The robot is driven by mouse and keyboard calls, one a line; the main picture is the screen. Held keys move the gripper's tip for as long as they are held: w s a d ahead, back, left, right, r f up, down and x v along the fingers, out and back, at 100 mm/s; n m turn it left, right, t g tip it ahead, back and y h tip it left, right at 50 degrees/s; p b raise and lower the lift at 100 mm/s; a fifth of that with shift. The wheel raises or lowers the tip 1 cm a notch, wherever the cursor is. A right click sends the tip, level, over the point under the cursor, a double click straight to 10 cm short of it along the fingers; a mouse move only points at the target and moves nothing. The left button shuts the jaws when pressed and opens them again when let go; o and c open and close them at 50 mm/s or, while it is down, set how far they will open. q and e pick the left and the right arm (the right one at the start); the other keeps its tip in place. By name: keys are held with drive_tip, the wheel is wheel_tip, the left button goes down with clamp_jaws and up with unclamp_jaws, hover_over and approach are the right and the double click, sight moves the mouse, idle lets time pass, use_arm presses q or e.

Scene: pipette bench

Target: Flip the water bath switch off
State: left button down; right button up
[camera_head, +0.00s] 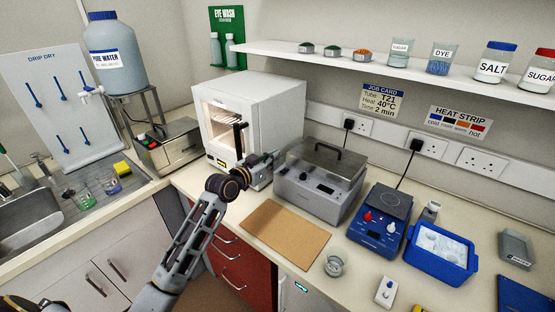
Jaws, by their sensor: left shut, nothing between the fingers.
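The water bath (308,194) is a grey metal box with a handled lid, standing mid-counter in the head view. Its front panel carries small dark controls; the switch and its position are too small to tell. My left arm comes up from the bottom, and my left gripper (272,158) is shut and empty. It is in front of the white oven's lower right side, left of the water bath's upper left corner. I cannot tell whether it touches either. My right gripper is not in view.
The white oven (268,105) has a lit opening. A brown board (284,234) lies in front of the water bath. A glass beaker (334,266), a blue stirrer unit (372,228) and a blue ice tray (437,272) are to the right. A shelf (400,75) overhangs the back.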

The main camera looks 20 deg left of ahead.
use_arm(q)
drive_tip(key=shift+r+v, duration=0.2)
drive_tip(key=shift+v, duration=0.6)
drive_tip(key=shift+r+v, duration=0.2)
drive_tip(key=shift+v, duration=0.65)
